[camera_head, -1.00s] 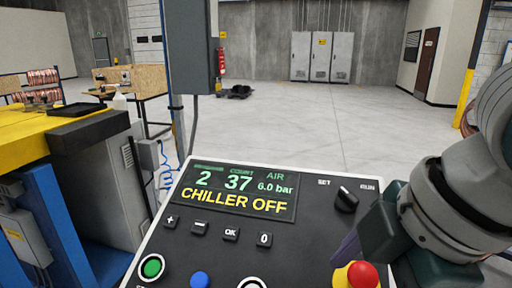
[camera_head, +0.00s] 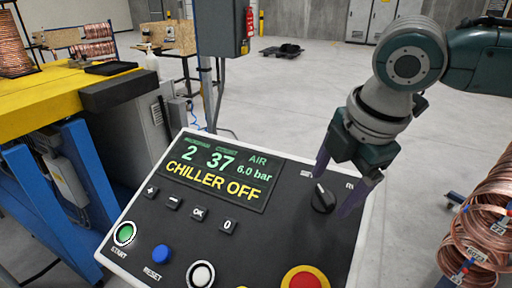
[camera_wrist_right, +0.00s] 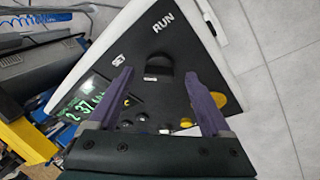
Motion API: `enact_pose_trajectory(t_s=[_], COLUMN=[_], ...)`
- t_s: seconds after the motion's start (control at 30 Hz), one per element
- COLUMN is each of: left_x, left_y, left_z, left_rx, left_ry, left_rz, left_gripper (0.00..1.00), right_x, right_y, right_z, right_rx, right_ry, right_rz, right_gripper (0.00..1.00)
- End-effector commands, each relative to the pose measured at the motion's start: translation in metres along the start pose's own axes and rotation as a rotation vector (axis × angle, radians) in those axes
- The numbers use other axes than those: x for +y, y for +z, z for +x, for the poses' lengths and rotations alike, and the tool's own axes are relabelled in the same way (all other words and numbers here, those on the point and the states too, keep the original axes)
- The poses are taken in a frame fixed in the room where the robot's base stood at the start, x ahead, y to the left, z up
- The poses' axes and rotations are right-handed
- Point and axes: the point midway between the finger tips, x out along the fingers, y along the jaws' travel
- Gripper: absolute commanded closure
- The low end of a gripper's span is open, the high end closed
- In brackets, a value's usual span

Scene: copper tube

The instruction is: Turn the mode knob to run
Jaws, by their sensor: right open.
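The black mode knob (camera_head: 323,199) is on the upper right of the control panel (camera_head: 272,238), between the SET and RUN labels. Its white mark points up and left, toward SET. It also shows in the right wrist view (camera_wrist_right: 159,64). My right gripper (camera_head: 332,194) is open, pointing down at the panel, with a purple finger on either side of the knob; it also shows in the wrist view (camera_wrist_right: 158,62). I cannot tell whether the fingers touch the knob. The panel display (camera_head: 216,175) reads CHILLER OFF. The RUN label is partly hidden by a finger. My left gripper is out of view.
A red stop button (camera_head: 304,279) on a yellow base sits below the knob. Green (camera_head: 124,233), blue (camera_head: 161,253) and white (camera_head: 201,274) buttons line the panel's lower side. Copper coils (camera_head: 483,225) stand at right. A yellow-topped bench (camera_head: 45,105) is at left.

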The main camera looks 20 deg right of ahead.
Motion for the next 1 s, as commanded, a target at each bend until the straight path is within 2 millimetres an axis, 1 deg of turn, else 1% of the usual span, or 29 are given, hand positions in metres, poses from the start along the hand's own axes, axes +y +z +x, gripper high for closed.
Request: enact_pose_trajectory(t_s=[0.1, 0.2, 0.47, 0.57, 1.0], left_x=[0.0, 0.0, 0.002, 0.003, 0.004], left_y=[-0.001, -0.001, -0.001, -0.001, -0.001], left_z=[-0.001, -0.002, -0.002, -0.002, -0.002], left_rx=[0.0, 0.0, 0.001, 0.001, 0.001], left_ry=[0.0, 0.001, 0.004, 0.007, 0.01], left_rz=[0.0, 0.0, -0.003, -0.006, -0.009], left_gripper=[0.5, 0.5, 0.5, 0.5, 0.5], right_x=[0.0, 0.001, 0.0, 0.0, 0.0], right_y=[0.0, 0.0, 0.0, 0.0, 0.0], right_z=[0.011, 0.016, 0.018, 0.018, 0.017], right_rx=[-0.001, 0.0, 0.0, -0.001, -0.001], right_ry=[0.0, 0.002, 0.002, 0.002, 0.002], right_rz=[0.001, 0.0, 0.0, 0.0, 0.0], right_gripper=[0.18, 0.18, 0.18, 0.28, 0.77])
